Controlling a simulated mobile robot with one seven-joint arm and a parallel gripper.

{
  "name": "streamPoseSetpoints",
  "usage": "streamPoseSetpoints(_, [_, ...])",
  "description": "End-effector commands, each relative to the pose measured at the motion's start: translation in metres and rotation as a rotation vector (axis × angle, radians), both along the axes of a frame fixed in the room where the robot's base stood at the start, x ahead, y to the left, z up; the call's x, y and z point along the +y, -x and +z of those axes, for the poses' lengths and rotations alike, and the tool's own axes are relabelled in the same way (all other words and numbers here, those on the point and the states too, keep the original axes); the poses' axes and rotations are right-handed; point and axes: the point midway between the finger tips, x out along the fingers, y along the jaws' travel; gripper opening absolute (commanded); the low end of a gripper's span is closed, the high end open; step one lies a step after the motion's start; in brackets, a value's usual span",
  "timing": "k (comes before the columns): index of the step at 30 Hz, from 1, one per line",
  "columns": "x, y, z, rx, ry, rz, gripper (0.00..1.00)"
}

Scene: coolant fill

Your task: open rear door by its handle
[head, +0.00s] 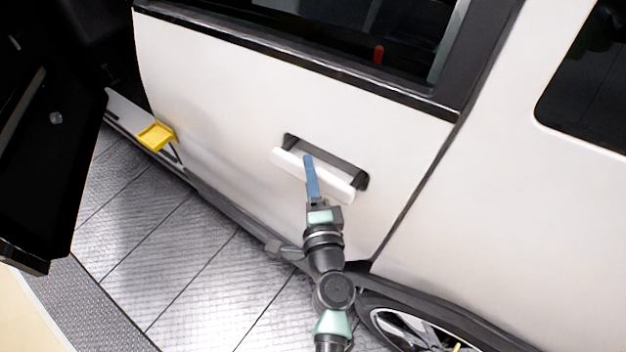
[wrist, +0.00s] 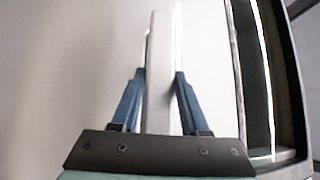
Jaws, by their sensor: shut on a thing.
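The white rear door (head: 230,95) fills the middle of the head view and looks closed against the body at its right seam. Its white bar handle (head: 341,187) stands out in front of a dark recess. My gripper (head: 308,160) reaches the handle from below and is shut on it near its middle. In the wrist view the handle (wrist: 159,75) runs upright between the two blue fingers of my gripper (wrist: 159,85), one on each side. The fingers hide a small part of the handle in the head view.
A black open door (head: 40,150) stands at the left. A yellow piece (head: 156,136) sits by the sill next to it. A wheel (head: 410,328) is at the lower right, beside my arm. The tiled floor (head: 180,250) below the door is clear.

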Motion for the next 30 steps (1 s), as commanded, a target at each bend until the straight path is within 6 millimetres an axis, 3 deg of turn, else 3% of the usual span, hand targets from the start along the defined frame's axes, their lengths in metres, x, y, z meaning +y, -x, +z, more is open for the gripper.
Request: streamPoseSetpoints(30, [0.007,0.01,-0.002,0.003,-0.001,0.0,0.0])
